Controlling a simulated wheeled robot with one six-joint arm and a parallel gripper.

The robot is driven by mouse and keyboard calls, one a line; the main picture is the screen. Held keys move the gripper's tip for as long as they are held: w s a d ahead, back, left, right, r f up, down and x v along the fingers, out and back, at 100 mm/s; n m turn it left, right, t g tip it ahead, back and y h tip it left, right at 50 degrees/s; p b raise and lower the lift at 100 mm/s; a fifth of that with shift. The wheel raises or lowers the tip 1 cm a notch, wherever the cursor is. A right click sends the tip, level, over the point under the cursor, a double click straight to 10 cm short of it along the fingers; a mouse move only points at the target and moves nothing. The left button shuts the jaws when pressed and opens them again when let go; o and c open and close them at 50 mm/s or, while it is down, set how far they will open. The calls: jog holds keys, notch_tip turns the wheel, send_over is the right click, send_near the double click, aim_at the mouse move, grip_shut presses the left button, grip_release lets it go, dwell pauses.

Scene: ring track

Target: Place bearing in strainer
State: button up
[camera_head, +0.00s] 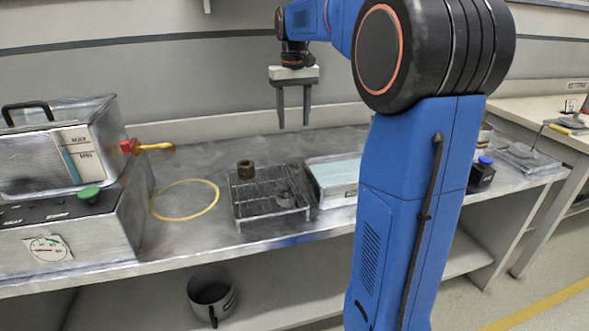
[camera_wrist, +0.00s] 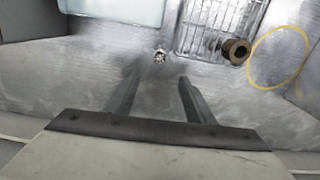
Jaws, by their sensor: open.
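A low wire basket (camera_head: 262,205), which I take as the strainer, lies on the metal bench; part of it shows in the wrist view (camera_wrist: 198,38). A brown ring (camera_head: 245,169) sits at its back left corner and shows in the wrist view (camera_wrist: 237,51). A grey ring-like part (camera_head: 286,199) lies in its front right part. A small shiny part (camera_wrist: 160,54) lies on the bench beside the basket in the wrist view. I cannot tell which is the bearing. My gripper (camera_head: 293,125) is open and empty, pointing down above the bench's rear; its fingers show in the wrist view (camera_wrist: 158,88).
A light blue-topped tray (camera_head: 338,175) stands right of the basket. A grey pot (camera_head: 212,292) stands on the lower shelf. The wall runs close behind.

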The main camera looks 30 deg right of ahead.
jog(key=n, duration=2)
send_over(294, 166)
jog(key=f, duration=0.9)
jog(key=shift+w+d+f, duration=0.1)
jog(key=shift+w+f, duration=0.1)
jog(key=shift+w, duration=0.2)
jog(key=shift+s+f, duration=0.15)
jog(key=shift+f, duration=1.2)
jog(key=shift+s+f, duration=0.15)
jog(key=shift+f, duration=1.15)
grip_shut()
jog(key=shift+r, duration=0.15)
